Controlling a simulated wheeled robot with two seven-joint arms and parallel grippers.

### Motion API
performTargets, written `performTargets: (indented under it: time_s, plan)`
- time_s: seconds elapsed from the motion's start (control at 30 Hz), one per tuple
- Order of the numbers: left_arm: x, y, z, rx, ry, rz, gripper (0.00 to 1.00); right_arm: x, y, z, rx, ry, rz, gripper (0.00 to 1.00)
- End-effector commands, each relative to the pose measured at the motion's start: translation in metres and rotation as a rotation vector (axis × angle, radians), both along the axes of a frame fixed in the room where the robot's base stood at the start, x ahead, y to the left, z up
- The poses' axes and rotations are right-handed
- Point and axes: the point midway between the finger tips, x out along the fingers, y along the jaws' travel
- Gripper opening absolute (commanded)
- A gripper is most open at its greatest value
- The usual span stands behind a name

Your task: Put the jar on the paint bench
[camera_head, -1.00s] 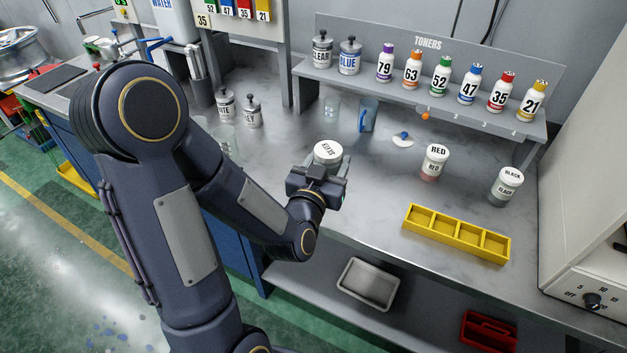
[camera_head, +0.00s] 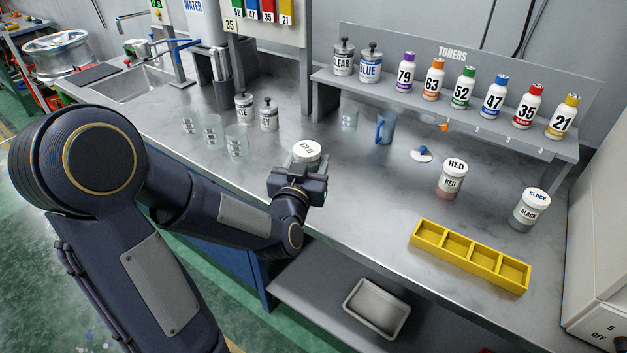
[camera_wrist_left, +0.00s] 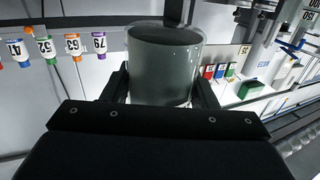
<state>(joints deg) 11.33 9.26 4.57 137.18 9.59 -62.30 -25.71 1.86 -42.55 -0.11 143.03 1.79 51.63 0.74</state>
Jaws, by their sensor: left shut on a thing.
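The jar (camera_head: 307,152) has a white lid with dark lettering, too small and turned to read. My left gripper (camera_head: 301,175) is shut around its body, which is mostly hidden in the head view. The left wrist view shows the jar (camera_wrist_left: 165,65) as a grey, glassy cylinder between the fingers. The jar is over the front part of the grey paint bench (camera_head: 350,205); I cannot tell whether its base touches the top. My right gripper is not in view.
Clear cups (camera_head: 237,142) stand left of the jar. The RED jar (camera_head: 452,180), BLACK jar (camera_head: 530,210) and yellow divided tray (camera_head: 470,255) are to the right. A toner shelf (camera_head: 455,112) runs along the back. The bench between the jar and the tray is clear.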

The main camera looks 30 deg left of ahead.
Motion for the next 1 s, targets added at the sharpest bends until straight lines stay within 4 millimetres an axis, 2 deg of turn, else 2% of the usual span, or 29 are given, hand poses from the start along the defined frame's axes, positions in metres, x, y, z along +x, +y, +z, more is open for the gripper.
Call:
performTargets:
  time_s: [0.03, 0.23, 0.43, 0.6, 0.7, 1.0]
  plan:
    - [0.008, 0.003, -0.016, -0.001, 0.009, 0.001, 0.24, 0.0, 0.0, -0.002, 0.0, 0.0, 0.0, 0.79]
    - [0.032, 0.011, -0.044, -0.001, 0.004, 0.001, 0.24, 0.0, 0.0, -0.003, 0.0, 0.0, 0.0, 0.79]
    - [0.042, 0.014, -0.056, 0.0, 0.001, 0.0, 0.24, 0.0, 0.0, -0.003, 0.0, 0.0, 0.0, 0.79]
    - [0.043, 0.014, -0.08, -0.001, 0.004, 0.0, 0.24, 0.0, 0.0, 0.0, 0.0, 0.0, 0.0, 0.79]
    - [0.043, 0.014, -0.087, 0.0, 0.001, 0.0, 0.24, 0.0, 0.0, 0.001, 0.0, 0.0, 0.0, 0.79]
    - [0.043, 0.014, -0.088, 0.0, -0.002, -0.001, 0.24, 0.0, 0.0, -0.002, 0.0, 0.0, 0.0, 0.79]
